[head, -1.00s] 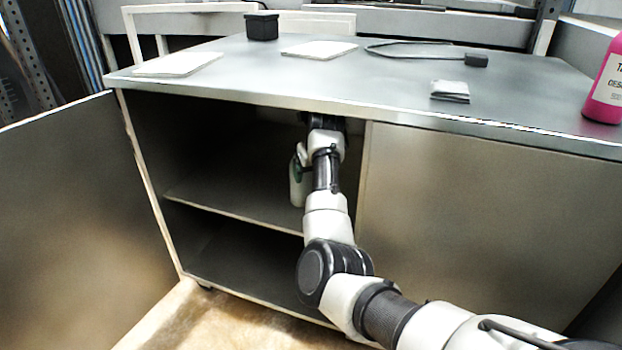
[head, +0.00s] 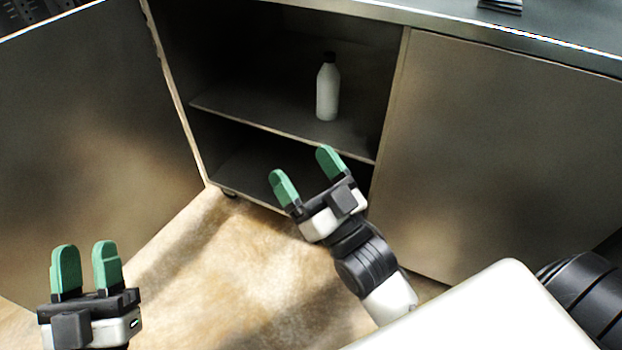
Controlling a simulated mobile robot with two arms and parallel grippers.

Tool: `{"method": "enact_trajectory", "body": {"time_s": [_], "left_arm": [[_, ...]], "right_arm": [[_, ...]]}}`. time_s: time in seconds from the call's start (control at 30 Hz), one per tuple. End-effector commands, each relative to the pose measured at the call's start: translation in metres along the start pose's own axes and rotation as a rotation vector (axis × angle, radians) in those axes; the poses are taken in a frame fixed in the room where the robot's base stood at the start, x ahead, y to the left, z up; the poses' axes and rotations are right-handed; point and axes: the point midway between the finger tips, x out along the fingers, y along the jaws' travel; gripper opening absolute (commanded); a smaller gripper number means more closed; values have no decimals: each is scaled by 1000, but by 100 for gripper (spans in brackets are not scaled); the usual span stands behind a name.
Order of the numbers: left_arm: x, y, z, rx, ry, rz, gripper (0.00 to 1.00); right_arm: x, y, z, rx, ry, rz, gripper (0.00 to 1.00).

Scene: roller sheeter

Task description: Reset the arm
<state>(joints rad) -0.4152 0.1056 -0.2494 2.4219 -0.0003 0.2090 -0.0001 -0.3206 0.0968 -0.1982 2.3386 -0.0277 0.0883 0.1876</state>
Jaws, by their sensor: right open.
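My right gripper (head: 305,172) is open and empty, with its two green fingers spread apart. It hangs outside the cabinet, in front of the lower shelf opening. My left gripper (head: 85,262) is at the lower left, with its green fingers apart and nothing between them. A white bottle (head: 327,92) with a dark cap stands upright on the cabinet's middle shelf (head: 240,120), behind and above the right gripper and apart from it.
The cabinet's left door (head: 90,130) stands open. The right door (head: 500,150) is closed, near my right arm. The worktop (head: 430,15) runs along the top with a small dark item (head: 500,6) on it. The floor (head: 230,260) between the grippers is clear.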

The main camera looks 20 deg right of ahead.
Motion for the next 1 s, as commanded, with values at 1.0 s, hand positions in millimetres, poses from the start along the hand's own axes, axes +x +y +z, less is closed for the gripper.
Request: {"method": "enact_trajectory", "body": {"time_s": [1.0], "left_arm": [[-15, -6, 120, 10, -510, -9, 39]], "right_arm": [[-24, -6, 85, -119, -401, 6, 84]]}}
